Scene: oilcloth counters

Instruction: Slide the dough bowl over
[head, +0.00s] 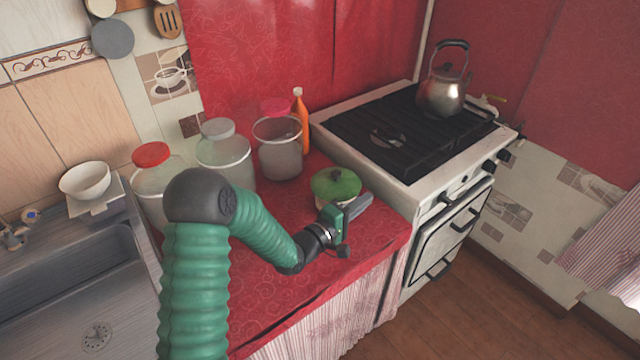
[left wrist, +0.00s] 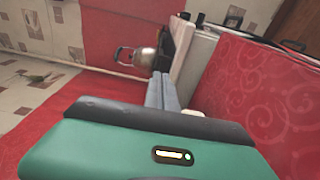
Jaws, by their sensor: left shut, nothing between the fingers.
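A bowl with a green lid (head: 335,183) sits on the red oilcloth counter (head: 350,240), near the stove side. I cannot tell for sure whether this is the dough bowl. My left gripper (head: 362,204) is in front of the bowl, over the counter, and hides its lower right part. Its fingers also show in the left wrist view (left wrist: 162,92), shut with nothing between them. I cannot tell whether they touch the bowl. A small pale thing (left wrist: 190,113) shows beside the fingers there, too little to identify. My right gripper is not in view.
Several jars, one red-lidded (head: 151,155), and an orange bottle (head: 301,122) stand behind my left arm. A white stove (head: 395,185) with a kettle (head: 443,92) adjoins the counter at right. A white bowl (head: 85,180) sits by the sink (head: 75,280).

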